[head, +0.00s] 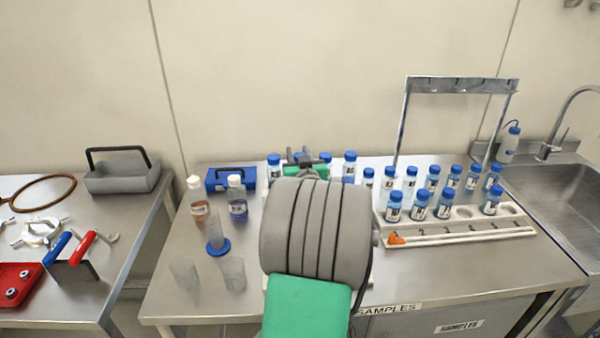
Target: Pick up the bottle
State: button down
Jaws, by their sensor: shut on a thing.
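My gripper (305,157) is seen from behind in the head view, with my arm's grey and green links in front of it. Its dark fingers are shut on a bottle that is mostly hidden; blue caps show right by the fingertips. Several clear bottles with blue caps and white labels stand around it. One bottle (274,166) is left of the gripper and another (350,167) is right of it. More stand upright in a pale rack (460,232) at the right.
At the left of the bench are two labelled bottles, brown (198,205) and blue (237,202), clear beakers (233,275) and a blue case (231,178). A metal stand (404,115) rises behind the rack. A sink (560,200) with a wash bottle (509,145) is far right.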

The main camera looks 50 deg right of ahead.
jog(key=shift+r, duration=0.15)
jog(key=shift+r, duration=0.3)
jog(key=a+r, duration=0.1)
jog(key=r, duration=0.1)
jog(key=s+a+r+b, duration=0.1)
jog(key=r, duration=0.1)
jog(key=a+r, duration=0.1)
jog(key=r, duration=0.1)
jog(key=shift+s+a+r+b, duration=0.1)
jog(key=shift+s+r+b, duration=0.2)
jog(key=shift+s+r, duration=0.1)
jog(key=s+a+r+b, duration=0.1)
jog(key=s+a+r, duration=0.4)
jog(key=a, duration=0.4)
jog(key=shift+r+b, duration=0.15)
jog(key=shift+b, duration=0.15)
jog(key=c, duration=1.6)
grip_release()
grip_shut()
